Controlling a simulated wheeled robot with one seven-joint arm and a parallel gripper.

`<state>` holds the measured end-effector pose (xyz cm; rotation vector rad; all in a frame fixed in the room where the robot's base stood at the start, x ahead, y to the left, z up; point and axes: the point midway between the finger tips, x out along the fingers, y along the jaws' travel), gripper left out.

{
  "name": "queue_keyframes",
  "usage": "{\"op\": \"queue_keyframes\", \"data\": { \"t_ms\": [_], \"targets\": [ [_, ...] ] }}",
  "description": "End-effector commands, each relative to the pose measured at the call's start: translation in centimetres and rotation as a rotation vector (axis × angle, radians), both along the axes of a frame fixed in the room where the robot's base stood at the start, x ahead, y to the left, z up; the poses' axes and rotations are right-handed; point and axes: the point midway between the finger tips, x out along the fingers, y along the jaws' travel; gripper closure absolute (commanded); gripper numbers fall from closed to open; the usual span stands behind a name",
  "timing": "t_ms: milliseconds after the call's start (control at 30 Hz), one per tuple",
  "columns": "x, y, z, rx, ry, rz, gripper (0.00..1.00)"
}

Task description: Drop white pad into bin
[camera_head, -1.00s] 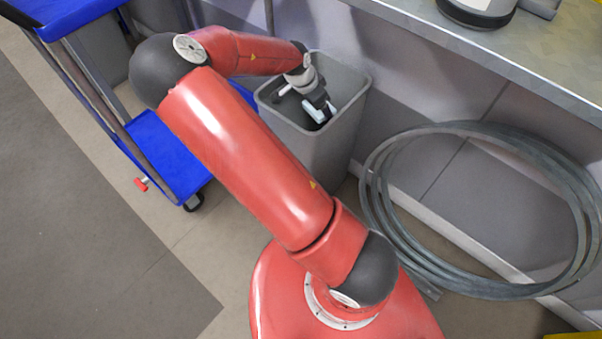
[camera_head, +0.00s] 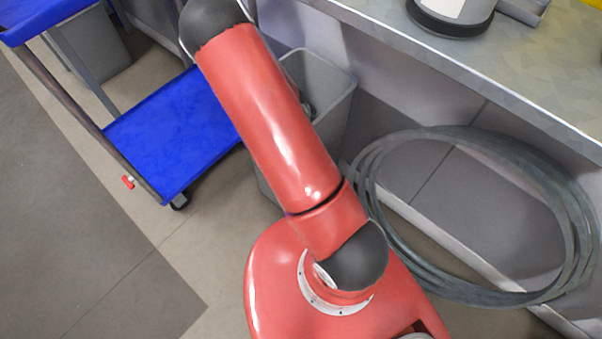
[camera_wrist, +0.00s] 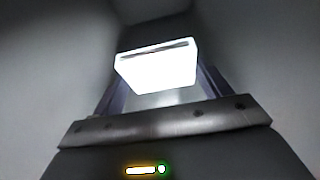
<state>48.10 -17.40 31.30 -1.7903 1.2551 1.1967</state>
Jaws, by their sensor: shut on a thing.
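The white pad (camera_wrist: 157,64) shows bright in the wrist view, held between the two fingers of my gripper (camera_wrist: 160,82). My gripper is shut on it. Grey walls of the bin (camera_wrist: 55,70) rise around the pad and fingers, so both seem to be inside the bin. In the head view the grey bin (camera_head: 333,105) stands on the floor, partly hidden behind my red arm. The pad cannot be seen there, and my gripper is almost wholly hidden.
A blue cart (camera_head: 170,135) stands left of the bin. A coil of grey hose (camera_head: 470,292) leans at the right against the grey cabinet. A metal worktop (camera_head: 490,75) with a cylindrical container (camera_head: 452,18) runs above. Open floor lies at the lower left.

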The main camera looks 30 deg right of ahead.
Motion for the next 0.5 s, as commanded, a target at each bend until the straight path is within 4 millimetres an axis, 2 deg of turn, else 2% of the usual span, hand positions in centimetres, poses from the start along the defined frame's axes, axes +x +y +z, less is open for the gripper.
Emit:
{"op": "queue_keyframes", "data": {
  "t_ms": [300, 500],
  "targets": [
    [0.0, -0.1, -8.8, 0.002, 0.000, -0.003, 0.49],
    [-0.1, -0.1, -13.4, 0.002, 0.002, -0.003, 0.49]
  ]
}}
